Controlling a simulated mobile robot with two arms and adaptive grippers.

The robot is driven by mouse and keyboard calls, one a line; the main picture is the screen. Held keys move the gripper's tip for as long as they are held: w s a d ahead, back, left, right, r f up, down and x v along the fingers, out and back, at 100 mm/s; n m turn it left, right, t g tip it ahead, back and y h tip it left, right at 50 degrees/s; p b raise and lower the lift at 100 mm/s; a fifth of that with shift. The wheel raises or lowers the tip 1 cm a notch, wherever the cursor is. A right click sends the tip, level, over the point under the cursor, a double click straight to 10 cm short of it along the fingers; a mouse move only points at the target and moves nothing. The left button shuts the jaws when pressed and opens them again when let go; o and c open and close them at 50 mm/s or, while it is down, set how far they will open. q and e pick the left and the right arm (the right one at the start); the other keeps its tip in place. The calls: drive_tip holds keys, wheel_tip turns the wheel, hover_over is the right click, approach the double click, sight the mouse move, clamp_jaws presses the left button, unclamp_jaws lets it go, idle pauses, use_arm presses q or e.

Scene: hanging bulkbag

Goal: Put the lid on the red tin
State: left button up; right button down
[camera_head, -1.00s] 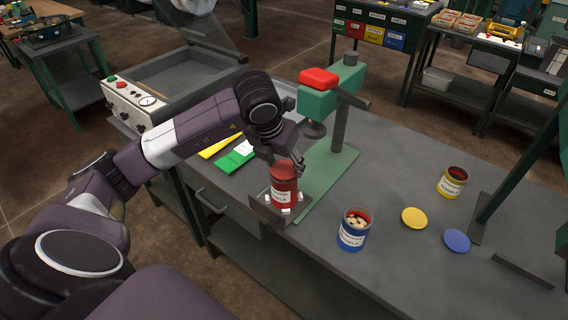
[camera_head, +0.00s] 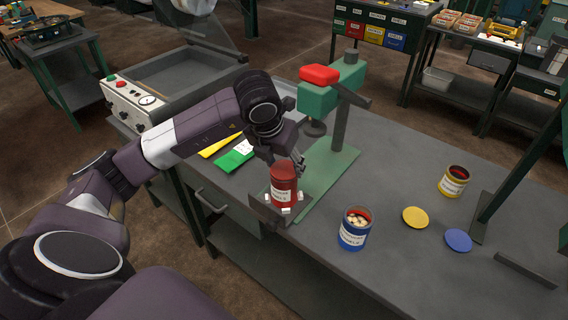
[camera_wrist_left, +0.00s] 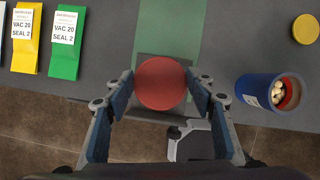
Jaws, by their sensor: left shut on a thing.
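The red tin (camera_head: 284,188) stands upright at the foot of the green press, near the table's front edge, with a white label. My left gripper (camera_head: 287,163) points down over the tin. Its fingers are shut on the round red lid (camera_wrist_left: 161,83), which fills the gap between the fingertips in the left wrist view. The lid (camera_head: 284,169) is right at the top of the tin and lines up with it; I cannot tell whether it is fully seated. The lid hides the tin's mouth. My right gripper is not in view.
A blue tin (camera_head: 354,229) with pale pieces inside stands to the right. A yellow tin (camera_head: 453,182), a yellow lid (camera_head: 415,217) and a blue lid (camera_head: 458,240) lie farther right. The green press (camera_head: 332,95) rises behind. Green and yellow packets (camera_head: 236,157) lie at left.

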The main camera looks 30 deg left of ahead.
sight(284, 169)
use_arm(q)
drive_tip(key=shift+f+b, duration=0.15)
drive_tip(key=shift+b, duration=0.25)
idle(0.4)
idle(0.4)
drive_tip(key=o, duration=1.4)
drive_tip(key=shift+r+p, duration=2.15)
drive_tip(key=shift+r, duration=1.4)
